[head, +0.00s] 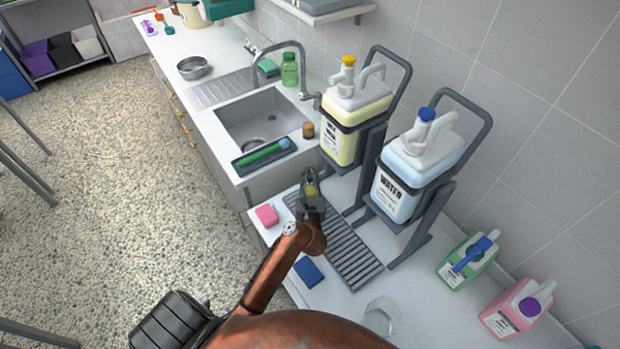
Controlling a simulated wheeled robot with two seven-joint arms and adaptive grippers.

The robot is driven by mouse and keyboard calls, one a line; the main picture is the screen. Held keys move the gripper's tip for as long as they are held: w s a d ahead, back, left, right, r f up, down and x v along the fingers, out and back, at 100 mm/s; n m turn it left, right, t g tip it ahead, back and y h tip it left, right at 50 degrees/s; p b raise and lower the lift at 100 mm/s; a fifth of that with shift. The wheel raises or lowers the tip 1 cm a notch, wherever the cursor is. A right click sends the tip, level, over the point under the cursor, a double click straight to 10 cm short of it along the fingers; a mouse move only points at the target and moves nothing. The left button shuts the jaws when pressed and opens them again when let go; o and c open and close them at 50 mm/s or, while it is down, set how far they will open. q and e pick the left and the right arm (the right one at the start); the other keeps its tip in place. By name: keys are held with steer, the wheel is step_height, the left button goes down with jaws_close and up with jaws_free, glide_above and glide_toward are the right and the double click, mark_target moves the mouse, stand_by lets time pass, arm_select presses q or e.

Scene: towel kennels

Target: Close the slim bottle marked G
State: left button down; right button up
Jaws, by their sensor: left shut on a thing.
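My left gripper (309,187) is over the far end of the grey slatted rack, shut on a small yellow thing (310,190). My gripper hides most of that thing, so I cannot tell whether it is a cap or part of a bottle. No letter G can be read on any bottle from here. A green bottle (290,70) stands behind the sink, but I cannot make out a mark on it.
Dispensers with yellow liquid (357,112) and blue liquid (408,172) stand in metal frames right of the slatted rack (352,255). A pink sponge (267,215), blue sponge (309,270), clear glass (382,315), green jug (468,262) and pink jug (516,309) are on the counter. The sink (262,115) lies beyond.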

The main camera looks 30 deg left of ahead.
mark_target(310, 190)
arm_select(q)
steer(key=shift+f, duration=0.85)
steer(key=shift+f, duration=0.2)
steer(key=c, duration=1.9)
jaws_free()
steer(key=shift+r, duration=0.2)
steer(key=v, duration=1.2)
